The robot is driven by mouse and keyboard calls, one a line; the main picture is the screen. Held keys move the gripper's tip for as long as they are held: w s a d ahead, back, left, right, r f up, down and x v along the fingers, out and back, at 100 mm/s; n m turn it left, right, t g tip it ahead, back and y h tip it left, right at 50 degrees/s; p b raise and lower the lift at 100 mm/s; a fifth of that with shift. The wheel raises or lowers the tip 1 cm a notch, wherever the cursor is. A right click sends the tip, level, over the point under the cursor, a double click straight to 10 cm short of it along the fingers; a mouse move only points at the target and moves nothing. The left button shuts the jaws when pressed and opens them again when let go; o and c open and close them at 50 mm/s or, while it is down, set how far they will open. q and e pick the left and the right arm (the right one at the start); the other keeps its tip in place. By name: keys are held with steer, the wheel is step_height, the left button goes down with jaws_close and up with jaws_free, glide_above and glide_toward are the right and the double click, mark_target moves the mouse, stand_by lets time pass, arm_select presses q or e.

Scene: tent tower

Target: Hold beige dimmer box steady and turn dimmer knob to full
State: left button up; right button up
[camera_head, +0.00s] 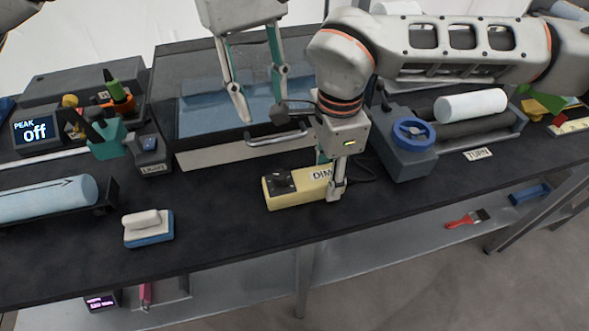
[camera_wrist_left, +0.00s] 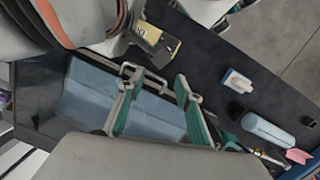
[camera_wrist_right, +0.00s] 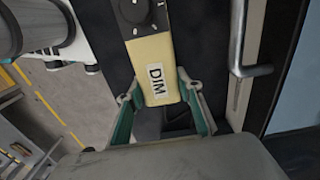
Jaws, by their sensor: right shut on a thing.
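The beige dimmer box (camera_head: 315,176) lies on the dark bench with a "DIM" label and a black knob (camera_head: 278,182) on its left end. My right gripper (camera_head: 334,190) is shut on the label end of the box; in the right wrist view its fingers (camera_wrist_right: 161,107) stand on both sides of that end, and the knob (camera_wrist_right: 134,10) shows at the top. My left gripper (camera_head: 262,105) is open and empty, above the bench behind the box. In the left wrist view its fingers (camera_wrist_left: 152,98) are apart, and the box (camera_wrist_left: 158,38) shows beyond them.
A metal handle (camera_head: 278,137) on the blue-lined tray is behind the box. A grey unit with a blue handwheel (camera_head: 413,132) stands right of it. A white-and-blue eraser (camera_head: 148,228) lies at front left. The bench between eraser and box is clear.

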arm_select(q)
steer(key=s+d+r+m+t+y, duration=0.1)
steer(key=s+d+r+t, duration=0.2)
steer(key=s+t, duration=0.2)
steer(key=m+y, duration=0.2)
steer(key=m, duration=0.1)
glide_toward(279, 175)
steer(key=shift+t, duration=0.3)
steer(key=x, duration=0.8)
steer(key=shift+s+f, duration=0.1)
steer(key=shift+f, duration=0.25)
jaws_close()
